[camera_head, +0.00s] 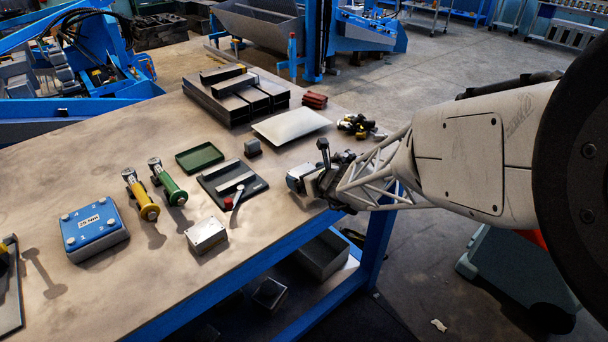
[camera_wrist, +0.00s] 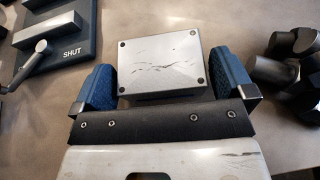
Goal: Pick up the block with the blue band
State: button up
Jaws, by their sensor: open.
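A grey metal block (camera_wrist: 162,62) with dark screws at its corners lies between the fingers of my gripper (camera_wrist: 163,88) in the wrist view. The two blue finger pads stand on its left and right sides, very close to it, and the jaws are open. In the head view my gripper (camera_head: 314,184) is low over the table's right edge, with a silver block (camera_head: 300,172) at its tip, partly hidden. Another silver block (camera_head: 206,235) with corner screws sits farther left and nearer on the table.
A dark clamp plate (camera_head: 218,193) marked SHUT, with a red-knobbed lever, lies left of my gripper. Black and yellow parts (camera_head: 356,126) lie behind it. A green tray (camera_head: 199,158), yellow and green handled tools, a blue-topped box (camera_head: 94,228) and a light plate (camera_head: 291,127) stand around.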

aim_at(307, 167)
jog(key=c, duration=1)
jog(key=shift+c, duration=0.2)
jog(key=shift+r, duration=0.2)
jog(key=shift+r, duration=1.35)
jog(key=shift+s+r, duration=0.1)
jog(key=shift+r, duration=0.25)
jog(key=s+d, duration=0.2)
jog(key=s, duration=0.5)
jog(key=s+d+r, duration=0.1)
jog(key=s+d, duration=0.2)
jog(key=s, duration=0.5)
jog(key=shift+r, duration=0.15)
jog(key=shift+d, duration=0.1)
jog(key=shift+w, duration=0.1)
